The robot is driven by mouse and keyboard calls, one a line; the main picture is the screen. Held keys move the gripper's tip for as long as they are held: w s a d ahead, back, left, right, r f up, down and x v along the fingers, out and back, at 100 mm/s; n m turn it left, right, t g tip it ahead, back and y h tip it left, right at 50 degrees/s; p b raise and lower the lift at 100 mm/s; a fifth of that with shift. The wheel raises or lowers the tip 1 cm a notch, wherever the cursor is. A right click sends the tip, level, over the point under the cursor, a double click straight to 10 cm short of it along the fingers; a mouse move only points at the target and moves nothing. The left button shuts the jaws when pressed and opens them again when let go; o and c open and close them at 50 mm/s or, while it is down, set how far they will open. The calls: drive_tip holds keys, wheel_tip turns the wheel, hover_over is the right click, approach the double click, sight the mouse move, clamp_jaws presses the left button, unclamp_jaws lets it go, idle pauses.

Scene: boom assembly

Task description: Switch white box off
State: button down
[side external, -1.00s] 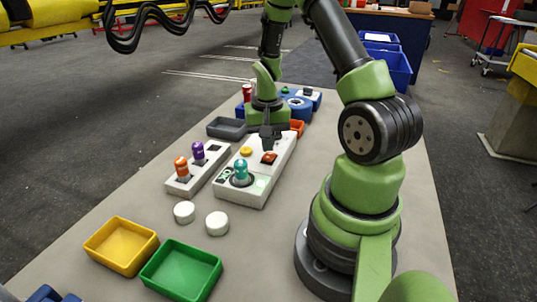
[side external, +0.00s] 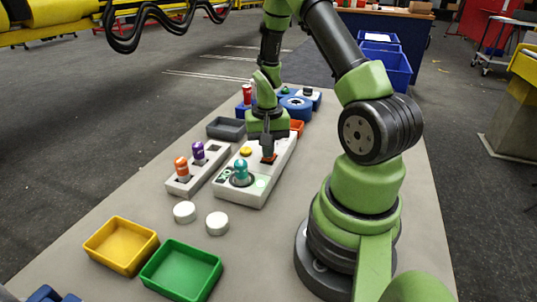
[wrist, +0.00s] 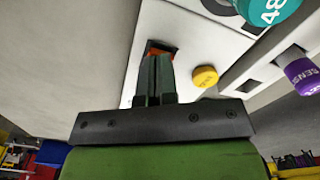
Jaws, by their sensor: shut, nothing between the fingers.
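The white box (side external: 251,190) stands on the table in the side external view. It carries a red-orange rocker switch (side external: 268,158), a yellow button (side external: 246,152) and a teal knob (side external: 241,170). My gripper (side external: 267,152) points down with its fingertips shut and empty at the switch, partly covering it. In the wrist view the shut fingers (wrist: 155,65) reach to the switch (wrist: 160,48), and only its far part shows. I cannot tell whether the tips touch it or which way the rocker is tilted. The yellow button (wrist: 205,76) is right of the fingers.
A grey panel (side external: 181,186) with orange and purple knobs lies left of the box. Two white discs (side external: 217,223), a yellow tray (side external: 121,263) and a green tray (side external: 159,287) lie nearer the camera. A dark grey tray (side external: 226,133) lies behind.

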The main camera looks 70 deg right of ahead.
drive_tip(key=shift+f, duration=0.35)
drive_tip(key=shift+r, duration=3.55)
drive_tip(key=a+r+n+t, duration=0.4)
drive_tip(key=a+r, duration=0.8)
drive_tip(key=r, duration=0.1)
drive_tip(key=s+a+r+n+t+y, duration=0.2)
drive_tip(key=s+a+r+n+t, duration=0.1)
drive_tip(key=s+a, duration=0.4)
wheel_tip(320, 180, up, 3)
drive_tip(key=shift+a+f+n, duration=0.15)
drive_tip(key=shift+a+n, duration=0.35)
drive_tip(key=shift+a, duration=0.35)
drive_tip(key=shift+s, duration=0.1)
